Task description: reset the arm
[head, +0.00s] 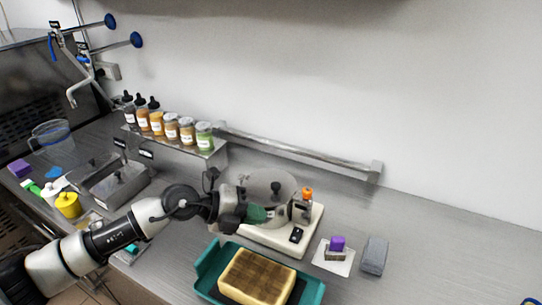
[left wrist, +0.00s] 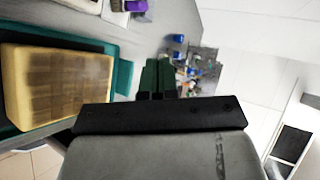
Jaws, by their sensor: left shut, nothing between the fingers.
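My left arm comes in from the left in the head view. Its gripper (head: 266,214) is shut and empty, held above the counter in front of the white appliance with the round metal lid. In the left wrist view the green fingers of my left gripper (left wrist: 156,78) are together with nothing between them. My right gripper is not in either view.
A teal tray (head: 208,272) holding a yellow block (head: 257,277) lies near the front edge. A white appliance (head: 312,222), a purple item (head: 337,243) and a grey block (head: 375,255) stand nearby. Bottles and jars (head: 171,127) line a shelf. The right counter is clear.

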